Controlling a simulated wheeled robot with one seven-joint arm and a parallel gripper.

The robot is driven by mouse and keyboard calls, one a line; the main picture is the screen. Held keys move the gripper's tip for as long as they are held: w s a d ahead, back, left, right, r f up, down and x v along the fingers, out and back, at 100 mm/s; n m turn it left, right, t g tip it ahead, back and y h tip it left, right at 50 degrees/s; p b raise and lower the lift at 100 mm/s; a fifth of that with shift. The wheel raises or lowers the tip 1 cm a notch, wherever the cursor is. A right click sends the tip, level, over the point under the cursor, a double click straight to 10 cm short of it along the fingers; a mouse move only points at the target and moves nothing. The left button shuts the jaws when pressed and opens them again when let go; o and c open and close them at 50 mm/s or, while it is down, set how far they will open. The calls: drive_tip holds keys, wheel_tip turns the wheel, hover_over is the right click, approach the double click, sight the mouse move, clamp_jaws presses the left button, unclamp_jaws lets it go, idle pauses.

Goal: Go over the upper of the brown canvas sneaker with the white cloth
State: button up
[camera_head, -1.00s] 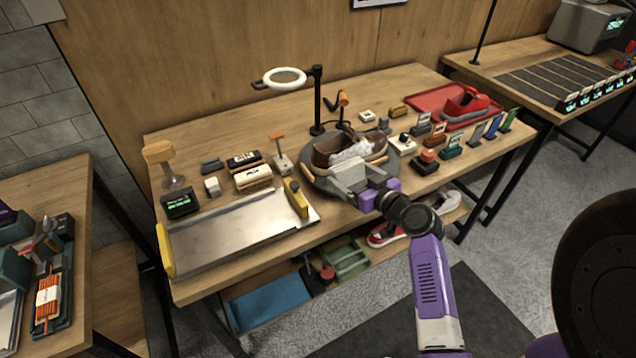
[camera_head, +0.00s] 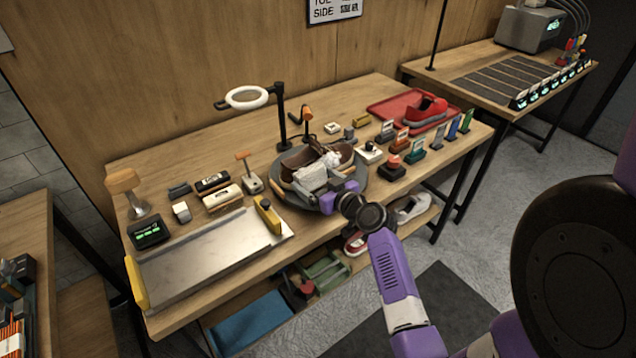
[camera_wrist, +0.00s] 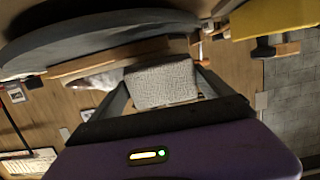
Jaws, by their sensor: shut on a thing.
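The brown canvas sneaker (camera_head: 294,157) lies on a round dark grey turntable (camera_head: 358,184) near the middle of the bench's front edge. The white cloth (camera_head: 312,176) is bunched over the near side and middle of the sneaker's upper and hides part of it. My gripper (camera_head: 322,188) is shut on the cloth at the turntable's near side. In the wrist view a pale woven block of cloth (camera_wrist: 163,82) sits between my two fingers, and the turntable (camera_wrist: 60,45) shows at the upper left. The exact contact between cloth and upper cannot be made out.
A ring lamp on a post (camera_head: 282,120) stands behind the turntable. A metal tray (camera_head: 205,258) with yellow ends lies left. A red tray (camera_head: 385,110) with a red shoe stands back right. Brushes (camera_head: 222,197) and small labelled blocks (camera_head: 414,156) flank the turntable closely.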

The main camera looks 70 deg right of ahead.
sight(327, 175)
drive_tip(key=shift+w+d+f+b, duration=0.2)
drive_tip(key=shift+w+d+b, duration=0.15)
drive_tip(key=shift+w, duration=0.25)
idle(0.7)
drive_tip(key=shift+s+d+f+b, duration=0.15)
drive_tip(key=shift+s+d+b, duration=0.35)
drive_tip(key=shift+d+b, duration=0.3)
drive_tip(key=shift+s+d+b, duration=0.6)
drive_tip(key=shift+d+b, duration=0.1)
drive_tip(key=shift+d, duration=0.2)
drive_tip(key=shift+s+d+b, duration=0.6)
drive_tip(key=shift+d+b, duration=0.35)
drive_tip(key=shift+d, duration=0.2)
drive_tip(key=shift+s+d+b, duration=0.6)
drive_tip(key=shift+d+b, duration=0.35)
drive_tip(key=shift+d, duration=0.15)
drive_tip(key=shift+s+d+b, duration=0.6)
drive_tip(key=shift+d+b, duration=0.35)
drive_tip(key=shift+d, duration=0.2)
